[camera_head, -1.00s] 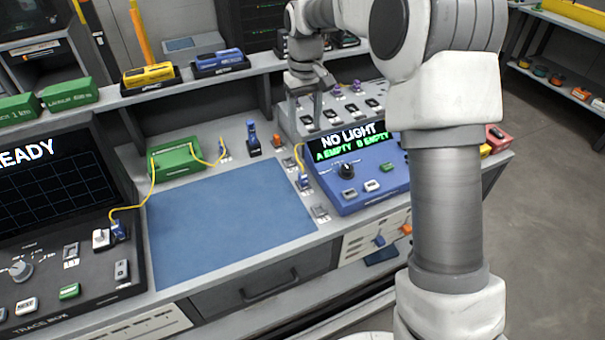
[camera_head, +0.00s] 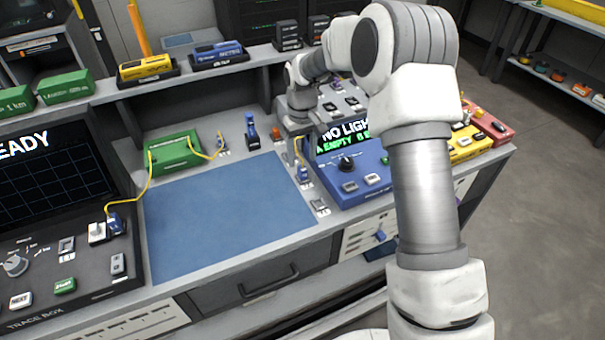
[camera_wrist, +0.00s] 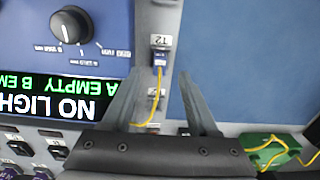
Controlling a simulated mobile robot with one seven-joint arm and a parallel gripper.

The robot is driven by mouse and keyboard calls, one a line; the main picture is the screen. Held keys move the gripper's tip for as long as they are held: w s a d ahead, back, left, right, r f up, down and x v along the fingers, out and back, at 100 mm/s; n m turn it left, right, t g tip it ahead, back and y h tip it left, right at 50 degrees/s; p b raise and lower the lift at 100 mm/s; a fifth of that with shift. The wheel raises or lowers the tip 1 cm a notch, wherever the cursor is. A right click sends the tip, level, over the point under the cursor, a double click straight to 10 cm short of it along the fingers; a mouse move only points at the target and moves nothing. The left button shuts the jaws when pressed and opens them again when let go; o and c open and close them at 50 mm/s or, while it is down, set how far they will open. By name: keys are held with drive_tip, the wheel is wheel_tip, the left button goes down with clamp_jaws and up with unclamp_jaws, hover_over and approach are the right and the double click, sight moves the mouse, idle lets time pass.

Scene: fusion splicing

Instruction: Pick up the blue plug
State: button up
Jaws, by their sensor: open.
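A small blue plug (camera_head: 304,175) with a yellow cable sits at a port on the bench strip between the blue mat and the blue meter. In the wrist view the plug (camera_wrist: 159,57) shows just beyond my fingertips, with its cable running back between the fingers. My gripper (camera_wrist: 161,76) is open and empty, one finger on each side of the cable. In the head view my gripper (camera_head: 298,150) is low over the bench, just behind the plug.
The blue meter (camera_head: 352,190) reading NO LIGHT stands close to the right of the plug. The blue mat (camera_head: 225,215) to the left is clear. A green box (camera_head: 174,153) and a blue upright tool (camera_head: 251,132) stand behind the mat. A shelf runs above the back.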

sight(303, 168)
wheel_tip(303, 168, down, 5)
drive_tip(key=shift+b, duration=0.3)
clamp_jaws()
